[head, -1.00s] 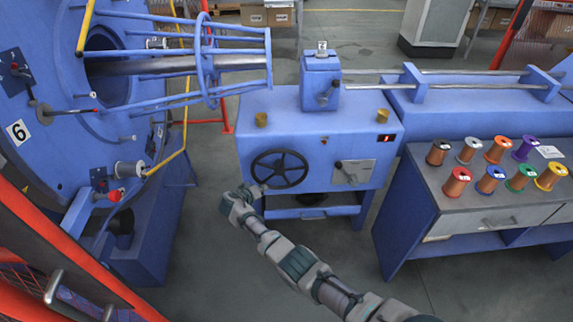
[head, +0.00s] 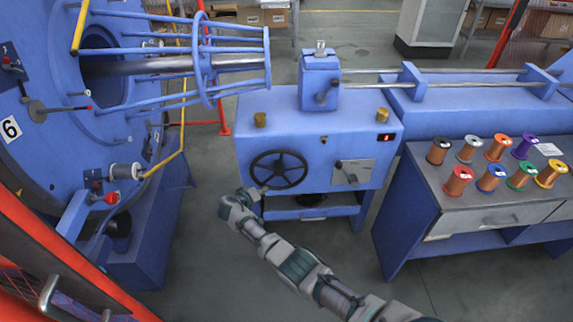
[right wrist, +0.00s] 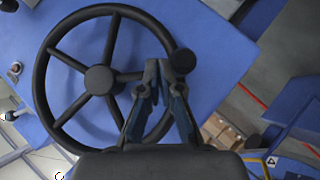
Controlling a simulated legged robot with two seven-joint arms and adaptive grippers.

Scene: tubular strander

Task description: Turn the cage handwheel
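The dark, spoked cage handwheel (head: 280,168) is on the front of the blue gearbox housing. It fills the left of the right wrist view (right wrist: 97,78), with a round knob (right wrist: 183,61) at its right rim. My right gripper (head: 262,190) is at the wheel's lower left. In the right wrist view its fingertips (right wrist: 160,72) come together over the rim, just left of the knob. No gap shows between the tips; contact with the knob is unclear. The large blue cage (head: 60,110), marked 6, stands at the left. My left gripper is out of view.
A blue bench (head: 440,185) with several coloured wire spools stands to the right. A red guard frame (head: 60,265) is at the lower left. Grey floor (head: 215,270) is open in front of the housing. A small red display (head: 386,138) is on the housing.

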